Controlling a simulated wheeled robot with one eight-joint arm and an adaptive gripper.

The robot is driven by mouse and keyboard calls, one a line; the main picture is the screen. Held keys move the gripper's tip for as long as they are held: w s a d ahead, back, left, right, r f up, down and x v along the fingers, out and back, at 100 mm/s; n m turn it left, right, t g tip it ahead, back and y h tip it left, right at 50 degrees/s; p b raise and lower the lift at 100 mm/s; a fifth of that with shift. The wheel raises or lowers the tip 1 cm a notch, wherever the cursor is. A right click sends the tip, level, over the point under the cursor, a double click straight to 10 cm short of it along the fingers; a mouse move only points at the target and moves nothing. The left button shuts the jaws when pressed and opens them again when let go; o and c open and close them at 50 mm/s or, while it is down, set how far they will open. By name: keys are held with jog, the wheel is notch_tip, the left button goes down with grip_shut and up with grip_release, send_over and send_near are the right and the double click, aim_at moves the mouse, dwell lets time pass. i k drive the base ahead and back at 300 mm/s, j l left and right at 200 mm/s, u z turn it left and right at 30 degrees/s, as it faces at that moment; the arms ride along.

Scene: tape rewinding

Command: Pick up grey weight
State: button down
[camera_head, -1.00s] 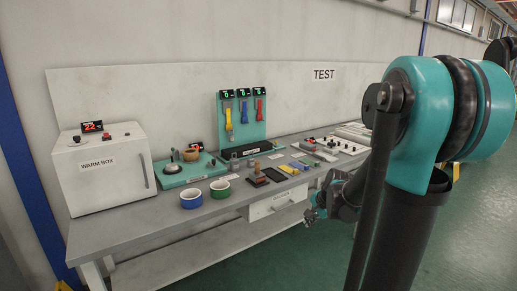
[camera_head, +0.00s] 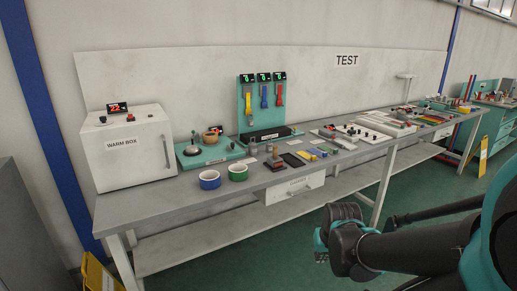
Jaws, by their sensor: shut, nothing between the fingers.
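A small grey cylinder (camera_head: 253,148), which looks like the grey weight, stands on the grey workbench (camera_head: 150,208) in front of the teal hanging board. It is small in this view, and its details are unclear. My gripper (camera_head: 321,256) is at the lower right, in front of the bench and well apart from the cylinder. It is shut and empty, with its fingers small and partly hidden by the wrist.
A white warm box (camera_head: 127,148) stands at the bench's left end. A teal board (camera_head: 262,106) holds hanging coloured strips. A drawer (camera_head: 296,187) is under the bench. Green floor lies clear in front.

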aim_at(269, 145)
jog(key=i+l+u, duration=0.15)
jog(key=u, duration=0.2)
jog(key=i+l+u, duration=0.1)
jog(key=u, duration=0.25)
jog(key=l+u, duration=0.3)
jog(key=i+l+u, duration=0.1)
jog(key=l, duration=0.5)
jog(key=i+l+u, duration=0.15)
jog(key=l, duration=0.45)
jog(key=i+l+u, duration=0.1)
jog(key=l, duration=0.5)
jog(key=i+l+u, duration=0.15)
jog(key=l, duration=0.5)
jog(key=k+l, duration=0.25)
jog(key=l, duration=0.15)
jog(key=j+z, duration=0.2)
jog(key=j, duration=0.3)
jog(key=k+j+z, duration=0.2)
jog(key=j, duration=0.3)
jog(key=j+z, duration=0.2)
jog(key=j, duration=0.3)
